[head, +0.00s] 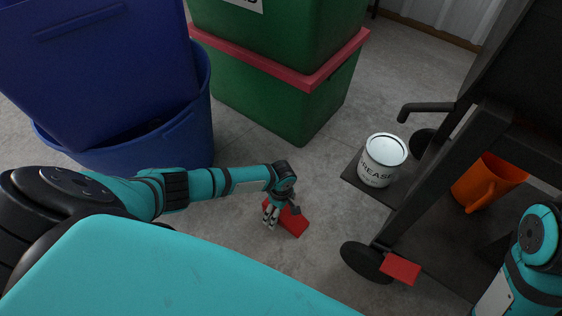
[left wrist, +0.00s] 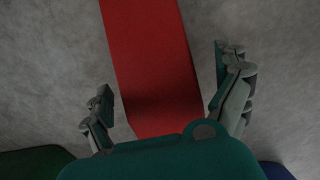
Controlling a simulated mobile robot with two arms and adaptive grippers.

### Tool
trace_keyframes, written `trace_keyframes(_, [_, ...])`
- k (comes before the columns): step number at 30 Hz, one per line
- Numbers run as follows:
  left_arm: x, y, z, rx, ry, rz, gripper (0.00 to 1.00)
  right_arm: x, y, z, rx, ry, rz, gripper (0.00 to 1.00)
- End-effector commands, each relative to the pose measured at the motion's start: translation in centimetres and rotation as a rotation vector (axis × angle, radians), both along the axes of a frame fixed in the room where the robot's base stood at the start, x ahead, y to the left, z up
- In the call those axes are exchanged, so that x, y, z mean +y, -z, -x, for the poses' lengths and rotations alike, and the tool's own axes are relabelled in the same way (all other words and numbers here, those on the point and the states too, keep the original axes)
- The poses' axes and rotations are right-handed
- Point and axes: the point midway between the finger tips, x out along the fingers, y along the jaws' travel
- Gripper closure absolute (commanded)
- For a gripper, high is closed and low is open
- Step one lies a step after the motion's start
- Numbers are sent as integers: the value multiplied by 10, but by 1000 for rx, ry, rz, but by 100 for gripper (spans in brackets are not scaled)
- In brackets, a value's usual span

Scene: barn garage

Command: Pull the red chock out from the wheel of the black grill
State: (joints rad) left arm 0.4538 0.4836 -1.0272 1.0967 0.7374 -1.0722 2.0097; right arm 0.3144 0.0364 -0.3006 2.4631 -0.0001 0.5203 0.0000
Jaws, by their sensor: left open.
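A red chock (head: 293,222) lies on the concrete floor, apart from and to the left of the wheel (head: 362,262) of the black grill (head: 420,200). My left gripper (head: 271,214) is down at the chock's left end. In the left wrist view the red chock (left wrist: 155,65) lies between the two spread fingers of my left gripper (left wrist: 170,105), with a gap on each side; its near end is hidden by the gripper's body. A second red block (head: 400,268) shows just right of the wheel. My right arm shows at the right edge, but its gripper is out of view.
A white grease tin (head: 383,160) stands on the grill's side shelf. Green bins with a red rim (head: 290,68) and a blue tub (head: 190,130) stand behind. Bare floor lies between them and the grill.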

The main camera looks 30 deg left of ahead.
Motion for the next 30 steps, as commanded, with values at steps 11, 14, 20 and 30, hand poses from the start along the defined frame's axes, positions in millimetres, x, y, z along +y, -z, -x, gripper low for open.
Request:
trace_keyframes(11, [-1, -30, -1, -4, 3, 2, 0, 0, 0, 0, 2, 1, 0, 60])
trace_keyframes(14, [-1, -52, -1, -4, 2, 3, 0, 0, 0, 0, 1, 1, 0, 60])
trace_keyframes(20, [0, -93, 0, -3, 1, 1, 0, 0, 0, 0, 0, 1, 0, 60])
trace_keyframes(30, [0, -120, 0, 0, -1, 0, 0, 0, 0, 0, -1, 1, 0, 60])
